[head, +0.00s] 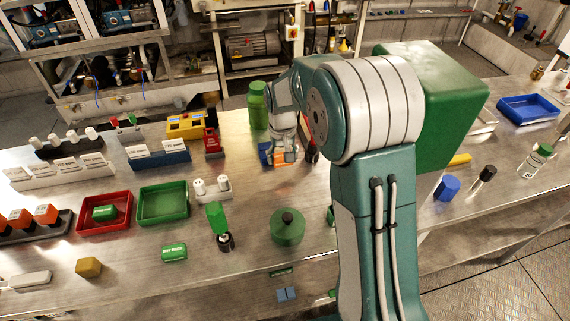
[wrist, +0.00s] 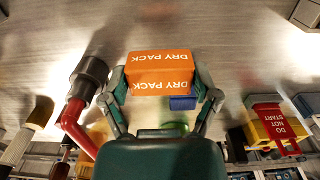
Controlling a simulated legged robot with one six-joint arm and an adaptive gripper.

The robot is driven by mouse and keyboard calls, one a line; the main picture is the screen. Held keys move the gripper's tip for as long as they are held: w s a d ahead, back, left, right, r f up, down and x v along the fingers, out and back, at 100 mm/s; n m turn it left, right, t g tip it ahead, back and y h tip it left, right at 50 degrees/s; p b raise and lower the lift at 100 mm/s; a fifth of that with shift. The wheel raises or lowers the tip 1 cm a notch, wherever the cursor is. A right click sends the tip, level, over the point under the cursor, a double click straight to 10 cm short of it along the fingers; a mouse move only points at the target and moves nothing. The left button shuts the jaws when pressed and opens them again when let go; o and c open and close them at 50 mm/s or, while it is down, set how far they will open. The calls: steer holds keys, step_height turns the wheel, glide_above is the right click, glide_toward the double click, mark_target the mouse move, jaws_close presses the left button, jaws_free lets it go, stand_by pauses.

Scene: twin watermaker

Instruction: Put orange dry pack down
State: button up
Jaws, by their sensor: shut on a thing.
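The orange dry pack (wrist: 160,72) is a small orange block with white "DRY PACK" lettering. In the wrist view it sits between the two fingers of my gripper (wrist: 163,88), which is shut on it. In the head view my gripper (head: 284,156) is at the back middle of the metal bench, beside a green bottle. Only a bit of the orange pack (head: 281,163) shows there, low at the bench top, with the arm covering part of it. I cannot tell whether the pack touches the bench.
A green bottle (head: 258,106), a blue block (head: 265,153) and a red-handled tool (wrist: 76,115) are close to my gripper. Red (head: 125,222) and green (head: 177,203) trays and a round green lidded pot (head: 288,227) are nearer the front. Bare bench (head: 250,180) lies between.

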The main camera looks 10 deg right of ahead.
mark_target(285, 171)
steer(key=shift+w+d+f, duration=0.3)
steer(key=shift+w+f, duration=0.1)
steer(key=shift+f, duration=0.15)
steer(key=shift+w+d+f, duration=0.1)
steer(key=shift+w+f, duration=0.1)
steer(key=shift+f, duration=1.6)
steer(key=shift+f, duration=0.1)
steer(key=o, duration=1)
steer(key=shift+c, duration=0.2)
